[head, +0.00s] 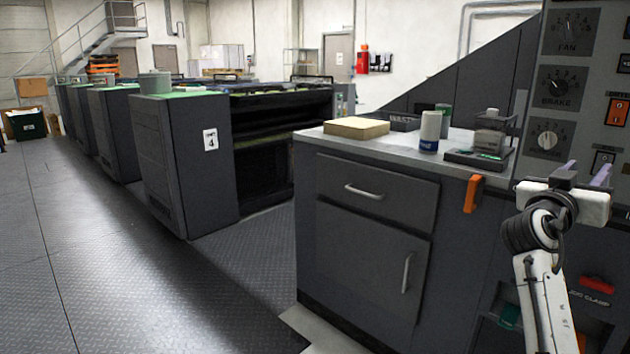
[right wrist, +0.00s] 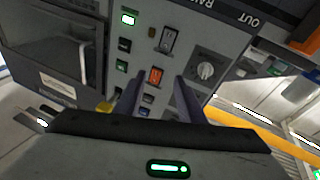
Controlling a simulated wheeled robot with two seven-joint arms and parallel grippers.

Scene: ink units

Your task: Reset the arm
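My right arm (head: 545,290) comes up from the bottom right in the head view, white with a dark ringed wrist. Its right gripper (head: 586,171) has two purple-grey fingers standing apart, in front of the grey control panel (head: 585,105). In the right wrist view the gripper (right wrist: 157,98) is open with nothing between its fingers. A lit orange-red rocker switch (right wrist: 155,76) shows beyond the gap between them. I cannot tell whether the fingertips touch the panel. My left gripper is not in view.
A grey cabinet (head: 365,255) with a light top stands left of the arm. On it are a yellowish block (head: 356,128), a white-and-blue can (head: 430,131) and a small device (head: 487,140). Printing units (head: 185,155) line the back left. The metal floor (head: 130,270) at left is clear.

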